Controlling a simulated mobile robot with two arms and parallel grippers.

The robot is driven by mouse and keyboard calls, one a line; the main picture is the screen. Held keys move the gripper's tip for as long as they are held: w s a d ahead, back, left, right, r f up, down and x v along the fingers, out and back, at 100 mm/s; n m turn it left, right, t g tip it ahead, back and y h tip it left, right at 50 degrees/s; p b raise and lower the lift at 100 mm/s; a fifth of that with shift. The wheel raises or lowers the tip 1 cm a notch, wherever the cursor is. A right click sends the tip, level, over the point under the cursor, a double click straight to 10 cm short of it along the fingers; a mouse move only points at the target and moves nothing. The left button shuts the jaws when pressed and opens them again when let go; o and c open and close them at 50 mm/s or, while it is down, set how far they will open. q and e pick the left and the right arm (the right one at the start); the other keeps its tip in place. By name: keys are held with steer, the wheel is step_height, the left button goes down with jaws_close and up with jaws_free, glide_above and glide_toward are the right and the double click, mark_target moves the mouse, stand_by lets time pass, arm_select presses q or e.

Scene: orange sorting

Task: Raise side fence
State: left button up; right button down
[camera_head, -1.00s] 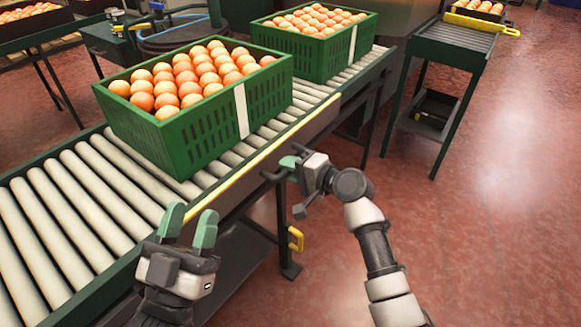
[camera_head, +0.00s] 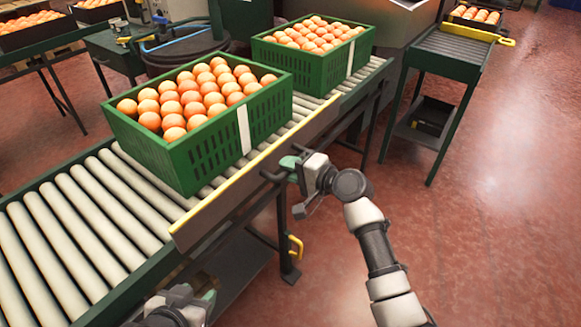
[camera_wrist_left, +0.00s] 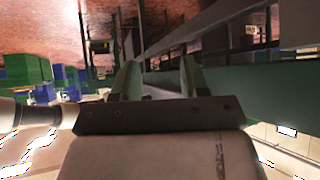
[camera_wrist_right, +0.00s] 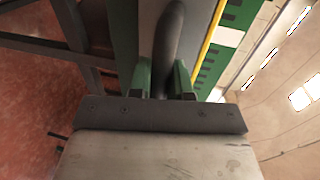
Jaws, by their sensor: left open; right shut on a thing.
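The side fence (camera_head: 245,180) is a dark plate with a yellow top edge along the near side of the roller conveyor (camera_head: 95,205). Its top edge stands above the rollers beside the near crate. My right gripper (camera_head: 288,165) is shut on the fence's dark bar handle (camera_wrist_right: 170,40), which runs between its green fingers in the right wrist view. My left gripper (camera_head: 208,297) is low at the bottom edge of the head view, below the fence's left end and mostly cut off. In the left wrist view its green fingers (camera_wrist_left: 158,78) are apart, with nothing seen between them.
Two green crates full of oranges, a near one (camera_head: 185,165) and a far one (camera_head: 300,67), stand on the rollers. A yellow latch-like handle (camera_head: 296,247) sits by the conveyor leg. A side table (camera_head: 450,50) stands at the upper right. The red floor at right is clear.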

steer(key=shift+r+p, duration=0.3)
steer(key=shift+r, duration=0.25)
arm_select(q)
steer(key=s+g, duration=0.1)
steer(key=s+a+f+g, duration=0.1)
steer(key=s, duration=0.1)
steer(key=shift+s+a+f+g+y, duration=0.15)
steer(key=shift+s+f+g+y, duration=0.1)
steer(key=shift+f+g+y, duration=0.15)
arm_select(e)
steer(key=c, duration=1.1)
jaws_free()
steer(key=shift+r, duration=0.1)
